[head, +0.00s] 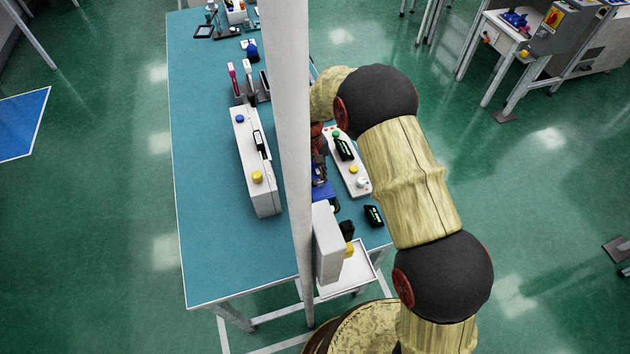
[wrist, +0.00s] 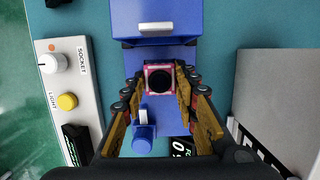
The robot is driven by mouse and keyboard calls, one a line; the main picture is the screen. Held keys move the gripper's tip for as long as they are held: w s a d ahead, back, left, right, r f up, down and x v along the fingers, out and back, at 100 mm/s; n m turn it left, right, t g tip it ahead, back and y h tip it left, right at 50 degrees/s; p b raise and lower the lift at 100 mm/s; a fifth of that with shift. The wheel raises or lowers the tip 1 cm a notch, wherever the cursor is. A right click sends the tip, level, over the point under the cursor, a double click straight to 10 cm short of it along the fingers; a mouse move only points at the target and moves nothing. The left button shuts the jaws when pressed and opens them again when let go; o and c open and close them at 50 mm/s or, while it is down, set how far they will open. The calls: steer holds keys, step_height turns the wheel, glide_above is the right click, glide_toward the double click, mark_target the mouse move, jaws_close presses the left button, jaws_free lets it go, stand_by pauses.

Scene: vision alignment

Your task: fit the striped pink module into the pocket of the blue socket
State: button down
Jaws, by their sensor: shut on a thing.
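The pink module (wrist: 159,67) shows end-on in the wrist view, as a pink square frame around a dark round centre. My gripper (wrist: 159,84) is shut on it, one finger at each side. The blue socket (wrist: 155,20) is a blue block with a white strip at the top of the wrist view, and a blue plate extends below it. The module appears over this plate; I cannot tell its height or whether it touches. The pocket and the stripes cannot be made out. In the head view part of the blue socket (head: 326,193) shows beside the pale post.
A white control box (wrist: 66,85) with a knob and yellow button lies left in the wrist view. A grey box (wrist: 275,95) stands right. A blue knob (wrist: 143,140) is below the module. The teal table (head: 215,220) is clear at front left in the head view.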

steer(key=shift+f, duration=0.5)
stand_by(0.6)
steer(key=shift+r, duration=0.2)
steer(key=shift+r+p, duration=0.3)
steer(key=shift+s, duration=0.1)
stand_by(1.6)
steer(key=shift+f, duration=0.45)
stand_by(0.3)
steer(key=shift+r, duration=0.25)
